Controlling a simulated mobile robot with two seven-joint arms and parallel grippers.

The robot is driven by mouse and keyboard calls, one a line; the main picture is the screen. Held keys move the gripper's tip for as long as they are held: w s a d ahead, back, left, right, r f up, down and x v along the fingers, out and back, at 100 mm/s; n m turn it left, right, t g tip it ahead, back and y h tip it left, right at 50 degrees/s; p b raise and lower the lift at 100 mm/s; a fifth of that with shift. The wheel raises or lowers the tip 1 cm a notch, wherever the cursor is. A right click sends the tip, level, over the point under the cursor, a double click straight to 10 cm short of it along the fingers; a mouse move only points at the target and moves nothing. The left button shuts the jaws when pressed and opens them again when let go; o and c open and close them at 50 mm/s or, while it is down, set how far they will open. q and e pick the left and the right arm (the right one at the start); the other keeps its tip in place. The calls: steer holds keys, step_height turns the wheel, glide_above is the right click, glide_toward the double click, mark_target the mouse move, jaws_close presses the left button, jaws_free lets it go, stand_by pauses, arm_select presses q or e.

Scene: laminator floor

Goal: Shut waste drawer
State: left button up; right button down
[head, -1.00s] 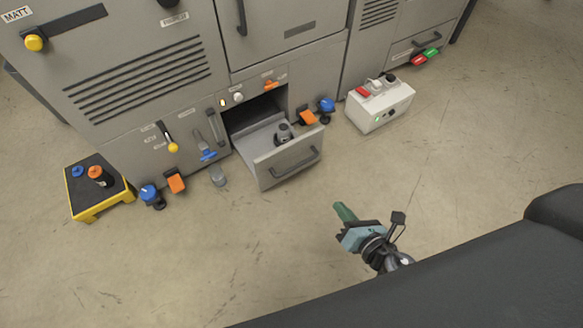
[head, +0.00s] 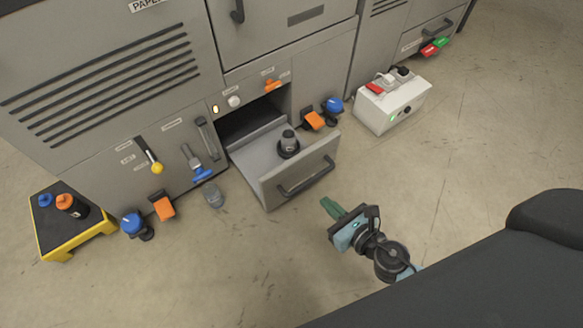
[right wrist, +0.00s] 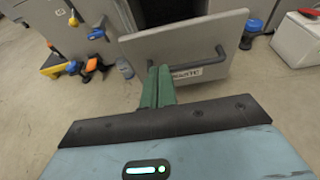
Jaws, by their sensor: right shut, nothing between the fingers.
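The waste drawer (head: 302,172) is pulled out from the low part of the grey machine, with its dark handle (head: 306,177) across the front panel. A dark round object with a grey top (head: 289,146) is in the drawer. My right gripper (head: 330,207) is shut and empty, in front of and below the drawer front, apart from it in the head view. In the right wrist view its green fingers (right wrist: 158,87) point at the drawer front (right wrist: 190,50) and overlap the handle (right wrist: 187,66); contact cannot be told. My left gripper is not in view.
A yellow-edged black step (head: 72,228) stands at left. Blue and orange pedals (head: 163,207) and a grey bottle-like item (head: 213,195) are on the floor by the machine. A white control box (head: 392,103) stands right of the drawer. Open floor lies in front.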

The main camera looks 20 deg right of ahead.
steer(key=b, duration=0.1)
glide_toward(290, 167)
steer(key=x, duration=0.5)
steer(key=shift+f, duration=0.1)
steer(key=shift+w+a, duration=0.2)
steer(key=shift+w, duration=0.45)
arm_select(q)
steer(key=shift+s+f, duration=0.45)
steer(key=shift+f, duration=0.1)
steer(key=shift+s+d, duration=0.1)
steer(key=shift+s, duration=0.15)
